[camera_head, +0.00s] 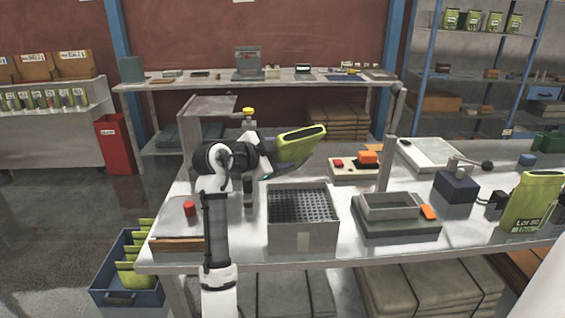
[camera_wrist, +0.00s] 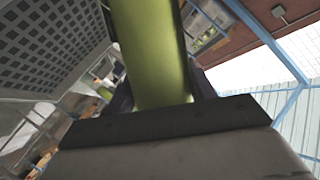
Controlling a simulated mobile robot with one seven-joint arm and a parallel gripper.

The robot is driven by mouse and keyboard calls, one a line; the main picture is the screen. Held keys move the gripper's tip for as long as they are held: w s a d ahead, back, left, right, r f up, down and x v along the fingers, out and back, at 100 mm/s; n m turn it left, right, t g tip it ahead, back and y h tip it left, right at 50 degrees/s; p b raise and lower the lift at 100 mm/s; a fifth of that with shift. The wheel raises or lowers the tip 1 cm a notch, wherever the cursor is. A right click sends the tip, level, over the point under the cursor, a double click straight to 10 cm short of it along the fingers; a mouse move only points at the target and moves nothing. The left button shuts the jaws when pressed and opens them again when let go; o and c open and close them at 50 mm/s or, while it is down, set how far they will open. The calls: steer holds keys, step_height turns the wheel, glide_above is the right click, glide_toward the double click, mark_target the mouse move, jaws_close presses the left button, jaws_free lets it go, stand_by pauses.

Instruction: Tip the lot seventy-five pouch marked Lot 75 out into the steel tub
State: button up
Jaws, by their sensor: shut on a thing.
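My gripper (camera_head: 270,168) is shut on a green pouch (camera_head: 298,148), held in the air and tilted, its dark-edged mouth end toward the upper right. No lot mark is readable on it from here. In the wrist view the pouch (camera_wrist: 152,50) runs up from between the jaws (camera_wrist: 160,100). A square steel tub (camera_head: 303,240) with a dark grid inside stands on the table, in front of and below the pouch. Its grid (camera_wrist: 45,40) fills the upper left of the wrist view. I see no powder falling.
A green pouch marked Lot 80 (camera_head: 530,202) stands at the right. A shallow grey tray (camera_head: 390,207) sits on a grey base right of the tub. A post (camera_head: 388,140) rises behind it. A blue crate (camera_head: 125,290) with green pouches is on the floor at left.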

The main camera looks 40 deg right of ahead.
steer(key=shift+w+f+m+t+h+b, duration=0.2)
steer(key=shift+w+f+m+t+b, duration=0.35)
steer(key=shift+b, duration=1.1)
steer(key=shift+w+f+m+t+h+b, duration=0.25)
steer(key=shift+w+f+m+b, duration=0.55)
steer(key=shift+b, duration=0.85)
steer(key=f+m+b, duration=0.1)
steer(key=b, duration=0.2)
steer(key=f+m+t+h+b, duration=0.1)
steer(key=m+b, duration=0.1)
steer(key=b, duration=0.2)
steer(key=f+m+b, duration=0.1)
steer(key=f+b, duration=0.1)
steer(key=b, duration=0.2)
steer(key=shift+w+m+t, duration=0.25)
steer(key=shift+w+t, duration=0.05)
steer(key=shift+w, duration=0.05)
steer(key=m+b, duration=0.1)
steer(key=r+m+h+b, duration=0.1)
steer(key=b, duration=0.1)
steer(key=shift+m+h+b, duration=0.25)
steer(key=shift+m+b, duration=0.05)
steer(key=shift+m, duration=0.1)
steer(key=shift+s, duration=0.1)
stand_by(0.6)
